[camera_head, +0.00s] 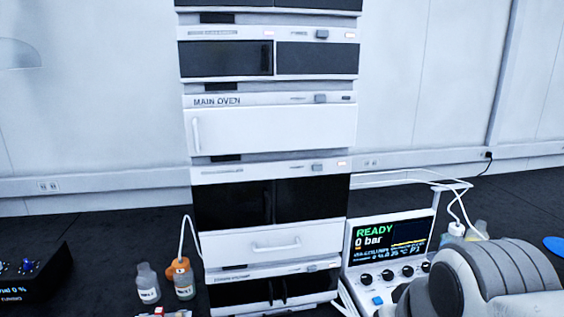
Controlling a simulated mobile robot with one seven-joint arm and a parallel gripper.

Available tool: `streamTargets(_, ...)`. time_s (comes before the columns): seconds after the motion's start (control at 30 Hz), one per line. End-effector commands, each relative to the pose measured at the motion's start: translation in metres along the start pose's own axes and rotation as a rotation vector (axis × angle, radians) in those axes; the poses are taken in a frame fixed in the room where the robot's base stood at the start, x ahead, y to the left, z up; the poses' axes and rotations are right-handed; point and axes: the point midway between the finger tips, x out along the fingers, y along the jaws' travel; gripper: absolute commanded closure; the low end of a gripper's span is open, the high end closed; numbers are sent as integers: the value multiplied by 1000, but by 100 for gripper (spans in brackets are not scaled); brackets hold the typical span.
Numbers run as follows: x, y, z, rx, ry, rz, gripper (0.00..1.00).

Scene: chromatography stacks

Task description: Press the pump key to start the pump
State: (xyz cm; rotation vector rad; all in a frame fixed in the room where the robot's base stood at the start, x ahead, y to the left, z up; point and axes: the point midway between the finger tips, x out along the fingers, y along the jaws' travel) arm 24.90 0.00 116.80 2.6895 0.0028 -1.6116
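A control unit (347,270) with a dark screen stands at the lower right, beside the instrument stack (190,130). Its screen (388,240) reads "READY" and "0 bar" in bright letters. Below the screen is a row of dark round knobs (388,275). A small blue key (377,300) sits under the knobs at the left. I cannot read any label that marks the pump key. My arm fills the lower right corner and covers the right lower part of the unit. My gripper's fingers do not show.
A dark box with blue knobs (30,275) is at the far left. White tubing (400,174) loops above the control unit. A blue disc (554,244) lies at the right edge.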

Motion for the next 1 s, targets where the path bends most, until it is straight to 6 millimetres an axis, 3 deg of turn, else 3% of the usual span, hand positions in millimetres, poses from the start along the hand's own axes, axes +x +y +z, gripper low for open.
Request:
streamTargets(0.27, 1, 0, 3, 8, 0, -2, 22)
streamTargets(0.37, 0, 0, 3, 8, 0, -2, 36)
streamTargets(0.7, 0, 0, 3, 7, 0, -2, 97)
streamTargets(1.0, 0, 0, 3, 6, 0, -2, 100)
